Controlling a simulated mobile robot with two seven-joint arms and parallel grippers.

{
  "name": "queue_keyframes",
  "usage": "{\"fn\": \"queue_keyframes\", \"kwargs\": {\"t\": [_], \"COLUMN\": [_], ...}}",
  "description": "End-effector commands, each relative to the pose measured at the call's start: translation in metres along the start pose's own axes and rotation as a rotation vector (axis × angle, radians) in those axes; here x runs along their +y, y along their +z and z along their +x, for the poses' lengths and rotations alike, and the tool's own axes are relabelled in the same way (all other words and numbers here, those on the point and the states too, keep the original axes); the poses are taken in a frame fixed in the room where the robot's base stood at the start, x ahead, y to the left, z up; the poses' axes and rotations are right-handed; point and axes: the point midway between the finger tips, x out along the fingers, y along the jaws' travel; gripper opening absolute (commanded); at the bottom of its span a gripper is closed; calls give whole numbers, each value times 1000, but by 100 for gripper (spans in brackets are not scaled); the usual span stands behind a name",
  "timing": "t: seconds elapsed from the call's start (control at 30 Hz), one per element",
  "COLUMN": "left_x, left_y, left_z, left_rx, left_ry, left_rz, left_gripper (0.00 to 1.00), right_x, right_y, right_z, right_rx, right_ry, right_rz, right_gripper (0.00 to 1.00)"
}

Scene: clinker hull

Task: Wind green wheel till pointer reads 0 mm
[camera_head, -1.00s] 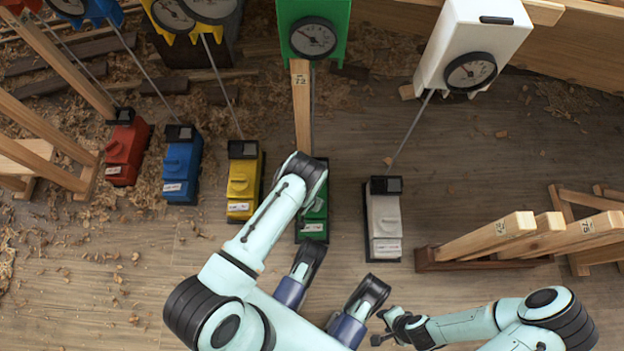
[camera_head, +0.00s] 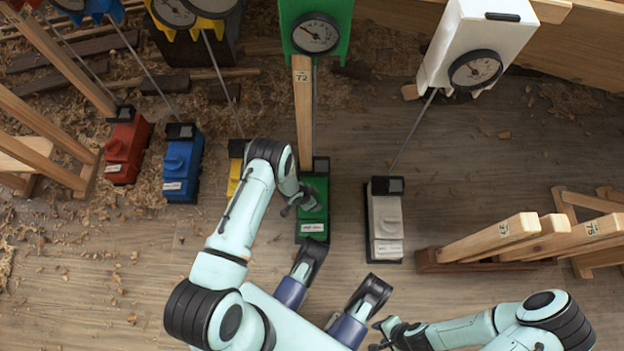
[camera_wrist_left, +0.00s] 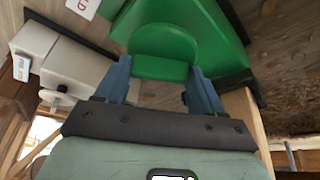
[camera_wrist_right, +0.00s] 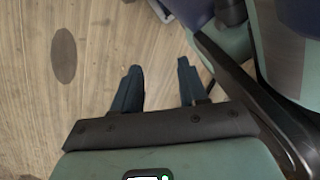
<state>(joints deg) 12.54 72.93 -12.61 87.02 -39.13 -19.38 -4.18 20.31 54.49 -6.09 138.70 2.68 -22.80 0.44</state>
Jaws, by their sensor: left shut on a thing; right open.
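The green jack unit (camera_head: 316,190) stands on the floor in the middle of the head view, with a wooden post marked 72 rising from it. A green box (camera_head: 337,22) at the post's far end carries a round dial (camera_head: 316,34); its pointer is too small to read. My left gripper (camera_head: 302,203) is at the green unit from its left side. In the left wrist view its blue fingers (camera_wrist_left: 160,74) are shut on a green rounded part, seemingly the wheel (camera_wrist_left: 165,50). My right gripper (camera_head: 380,334) is open and empty; its fingers (camera_wrist_right: 159,70) show over bare floor.
Similar red (camera_head: 125,150), blue (camera_head: 182,165) and partly hidden yellow (camera_head: 236,165) units stand to the left. A white unit (camera_head: 385,220) stands to the right, with its dial box (camera_head: 480,35) beyond. Wooden supports (camera_head: 500,240) are at the far right. Shavings litter the floor.

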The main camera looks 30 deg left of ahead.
Motion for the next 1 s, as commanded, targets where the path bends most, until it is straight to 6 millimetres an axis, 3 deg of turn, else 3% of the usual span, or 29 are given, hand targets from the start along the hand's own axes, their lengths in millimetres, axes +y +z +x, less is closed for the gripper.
{"fn": "queue_keyframes", "kwargs": {"t": [0.37, 0.4, 0.47, 0.5, 0.83, 1.0], "left_x": [0, 0, 0, 0, 0, 0], "left_y": [0, 0, 0, 0, 0, -1], "left_z": [0, 0, 0, 0, -4, -29], "left_rx": [-2, -2, -2, -1, -1, -1], "left_ry": [1, 1, 1, 1, 2, 1], "left_rz": [5, 5, 5, 4, 3, 2], "left_gripper": [38, 71, 91, 94, 94, 94], "right_x": [0, 0, 0, 0, -1, -12], "right_y": [1, 1, 1, 0, -1, -13], "right_z": [0, 0, 0, 0, -1, -13], "right_rx": [-2, -2, -2, -1, 5, 58], "right_ry": [1, 1, 1, 1, -2, -25], "right_rz": [1, 1, 0, 0, -2, -18], "right_gripper": [43, 43, 43, 43, 43, 43]}}
